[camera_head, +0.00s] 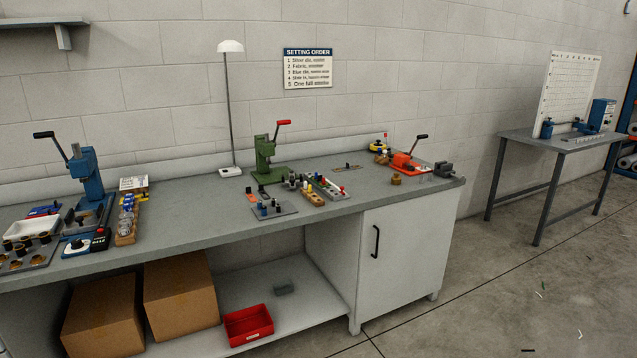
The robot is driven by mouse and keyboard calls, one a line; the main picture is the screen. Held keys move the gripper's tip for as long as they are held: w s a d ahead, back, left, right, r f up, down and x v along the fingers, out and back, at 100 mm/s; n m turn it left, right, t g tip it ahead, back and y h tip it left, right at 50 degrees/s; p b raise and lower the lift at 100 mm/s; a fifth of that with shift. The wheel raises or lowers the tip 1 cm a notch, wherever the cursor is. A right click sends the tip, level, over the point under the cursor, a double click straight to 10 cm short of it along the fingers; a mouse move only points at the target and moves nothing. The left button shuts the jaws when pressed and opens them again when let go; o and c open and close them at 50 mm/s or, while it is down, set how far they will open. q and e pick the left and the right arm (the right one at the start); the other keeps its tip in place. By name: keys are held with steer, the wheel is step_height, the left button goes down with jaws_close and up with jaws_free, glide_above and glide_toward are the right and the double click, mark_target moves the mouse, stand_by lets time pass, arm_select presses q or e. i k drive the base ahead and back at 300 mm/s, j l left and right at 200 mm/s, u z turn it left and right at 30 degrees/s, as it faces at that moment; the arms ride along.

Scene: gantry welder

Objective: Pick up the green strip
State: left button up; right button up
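A small, thin green strip (542,285) lies on the concrete floor at the right, in front of the small side table. It is tiny in this view, so its exact shape is hard to tell. A pale strip (539,295) lies close beside it on the near side. Neither of my grippers shows in the head view.
Another pale strip (580,334) and a dark strip (527,350) lie nearer on the floor. A long grey workbench (230,215) with presses and small parts fills the left. A small table (545,142) stands behind the strips. Floor between is clear.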

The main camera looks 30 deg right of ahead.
mark_target(318, 181)
steer(key=i+l, duration=0.2)
steer(key=l, duration=0.25)
steer(key=i+l, duration=0.15)
steer(key=l, duration=0.3)
steer(key=i+l, duration=0.2)
steer(key=l, duration=0.25)
steer(key=i+l, duration=0.15)
steer(key=l, duration=0.3)
steer(key=i+l, duration=0.2)
steer(key=l, duration=0.25)
steer(key=i+l, duration=0.2)
steer(key=l, duration=0.25)
steer(key=i+l, duration=0.15)
steer(key=l, duration=0.3)
steer(key=i+l, duration=0.2)
steer(key=l, duration=0.25)
